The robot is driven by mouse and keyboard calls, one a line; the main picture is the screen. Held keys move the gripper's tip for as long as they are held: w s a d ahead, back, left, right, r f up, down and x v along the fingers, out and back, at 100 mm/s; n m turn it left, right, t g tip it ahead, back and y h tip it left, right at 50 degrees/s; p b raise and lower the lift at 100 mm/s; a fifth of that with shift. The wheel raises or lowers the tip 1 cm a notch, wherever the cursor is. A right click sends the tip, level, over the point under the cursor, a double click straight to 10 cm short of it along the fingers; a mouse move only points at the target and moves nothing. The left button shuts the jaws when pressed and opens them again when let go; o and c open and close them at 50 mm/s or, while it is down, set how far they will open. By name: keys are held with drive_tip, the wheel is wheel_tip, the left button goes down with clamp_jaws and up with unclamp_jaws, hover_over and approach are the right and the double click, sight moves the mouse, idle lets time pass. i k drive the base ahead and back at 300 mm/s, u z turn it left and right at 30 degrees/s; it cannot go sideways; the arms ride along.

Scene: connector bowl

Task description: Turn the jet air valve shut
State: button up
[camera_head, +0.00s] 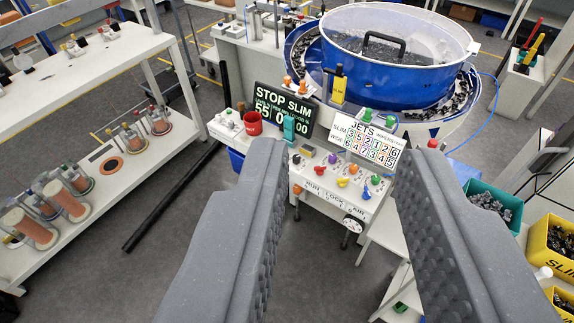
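My gripper (342,155) is open and empty, its two dark grey ridged fingers reaching in from the lower edge. Between and beyond the fingertips stands a white control panel (318,200) with several coloured knobs, labelled RUN, LOCK and a partly readable "AIN". A round white dial or handwheel (353,224) hangs below the panel front. A white JETS card (366,140) with coloured numbers stands behind the knobs. I cannot tell which knob is the jet air valve.
A blue bowl (385,80) with a clear rim stands behind the panel. A dark STOP SLIM display (284,110) and a red cup (253,123) are at its left. A shelf (110,190) with spools stands left; teal (510,205) and yellow bins (540,245) stand right. Grey floor lies between.

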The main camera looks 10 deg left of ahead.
sight(366, 195)
drive_tip(key=u, duration=0.1)
drive_tip(key=i, duration=1)
drive_tip(key=z, duration=0.5)
drive_tip(key=k, duration=1.1)
drive_tip(key=z, duration=0.25)
drive_tip(key=i, duration=1.25)
drive_tip(key=z, duration=0.3)
